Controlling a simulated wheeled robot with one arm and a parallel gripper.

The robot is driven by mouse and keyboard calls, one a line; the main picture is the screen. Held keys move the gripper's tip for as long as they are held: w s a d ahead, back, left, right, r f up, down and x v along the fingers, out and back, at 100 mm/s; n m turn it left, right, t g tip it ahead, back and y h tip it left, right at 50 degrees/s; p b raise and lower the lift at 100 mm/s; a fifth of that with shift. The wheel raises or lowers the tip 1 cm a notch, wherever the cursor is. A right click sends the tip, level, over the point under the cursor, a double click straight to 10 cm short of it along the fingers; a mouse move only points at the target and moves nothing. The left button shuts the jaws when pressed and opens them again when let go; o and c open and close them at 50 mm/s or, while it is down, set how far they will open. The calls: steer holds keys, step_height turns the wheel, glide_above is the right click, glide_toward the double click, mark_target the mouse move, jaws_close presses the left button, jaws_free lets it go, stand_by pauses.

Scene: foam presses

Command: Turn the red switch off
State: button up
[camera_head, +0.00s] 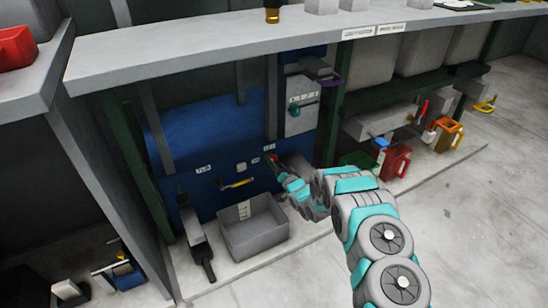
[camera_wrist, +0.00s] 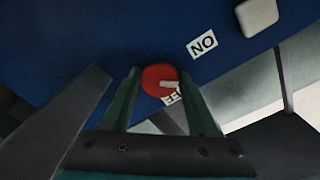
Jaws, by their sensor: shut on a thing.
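The pale bar points toward the lower label's side. My gripper (camera_wrist: 160,85) is shut on the red switch, with one finger on each side of it. In the head view my gripper (camera_head: 277,165) reaches the blue panel beneath the counter; the switch is mostly hidden there.
A grey bin (camera_head: 252,228) stands on the low ledge below the panel. A yellow-handled lever (camera_head: 237,184) is to the left on the panel. A grey box with a teal handle (camera_head: 300,103) hangs above. Red and yellow jugs (camera_head: 397,162) stand to the right. The grey counter (camera_head: 200,58) overhangs.

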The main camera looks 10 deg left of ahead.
steer(key=m+p, duration=0.1)
steer(key=m, duration=0.1)
steer(key=m+p, duration=0.2)
steer(key=m, duration=0.1)
steer(key=shift+r+m+p, duration=0.25)
steer(key=shift+m+p, duration=0.05)
steer(key=shift+f+m+p, duration=0.1)
steer(key=shift+m+p, duration=1)
steer(key=shift+m, duration=1)
steer(key=o, duration=1.3)
steer(key=shift+o, duration=0.2)
